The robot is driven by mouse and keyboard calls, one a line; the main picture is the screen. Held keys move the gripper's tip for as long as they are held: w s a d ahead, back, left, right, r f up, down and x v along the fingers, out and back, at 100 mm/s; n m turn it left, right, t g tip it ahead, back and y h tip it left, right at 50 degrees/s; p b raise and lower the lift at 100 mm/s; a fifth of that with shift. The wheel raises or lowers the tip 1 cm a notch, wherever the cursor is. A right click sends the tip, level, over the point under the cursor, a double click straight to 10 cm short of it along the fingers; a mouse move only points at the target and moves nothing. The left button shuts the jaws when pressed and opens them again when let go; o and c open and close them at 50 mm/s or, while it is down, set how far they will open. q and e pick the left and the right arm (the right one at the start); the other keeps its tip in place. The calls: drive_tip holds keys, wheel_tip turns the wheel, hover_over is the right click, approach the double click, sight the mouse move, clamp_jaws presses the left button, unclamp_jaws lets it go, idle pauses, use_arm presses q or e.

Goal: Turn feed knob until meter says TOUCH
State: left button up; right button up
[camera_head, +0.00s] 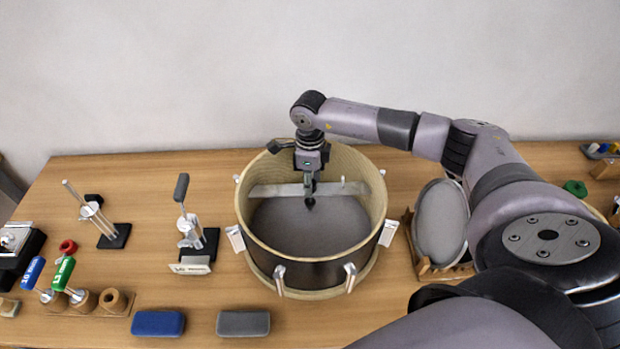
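My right gripper (310,196) points straight down inside the round drum-like pot (252,238), at the middle of a pale crossbar (275,190) that spans it. Its fingers look close together, and a small dark tip shows at their lower end. Whether they are around a knob is too small to tell. I cannot pick out the feed knob; the gripper may hide it. No meter reading TOUCH is legible. A small stand with a lever (190,230) has a white label plate (190,266) with unreadable marks. My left gripper is out of view.
A blue pad (158,323) and grey pad (243,323) lie at the front. A metal post stand (104,228) is behind. A round mesh disc (440,222) stands in a rack right of the pot.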

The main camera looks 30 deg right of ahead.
clamp_jaws()
idle(0.4)
drive_tip(key=m+b, duration=0.2)
drive_tip(key=m, duration=0.1)
drive_tip(key=shift+m, duration=0.3)
drive_tip(key=shift+m+b, duration=0.7)
drive_tip(key=shift+m, duration=1.3)
drive_tip(key=shift+r, duration=0.1)
unclamp_jaws()
